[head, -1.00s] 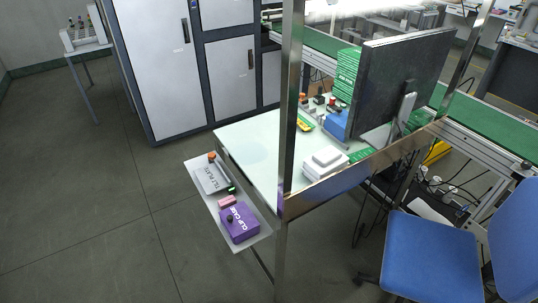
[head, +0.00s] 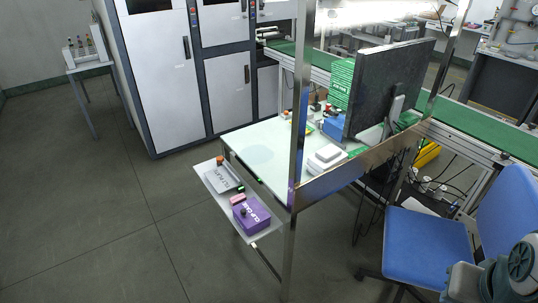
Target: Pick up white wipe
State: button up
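A white stacked block (head: 325,158), which may be the white wipe, lies on the pale worktable (head: 262,140) near its front edge, behind the metal front rail. It is too small to tell whether it is cloths or a box. My gripper is not in view. Only a grey-green part of my arm shows at the bottom right, in front of the blue chair and well apart from the white block.
A monitor (head: 388,90) and a metal post (head: 301,100) stand by the table. A side shelf (head: 213,182) holds a purple box (head: 250,214) and a grey case (head: 222,178). A blue chair (head: 428,243) stands at right.

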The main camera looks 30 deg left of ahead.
aim_at(326, 154)
jog(key=u, duration=0.6)
jog(key=i, duration=1.4)
jog(key=z, duration=0.15)
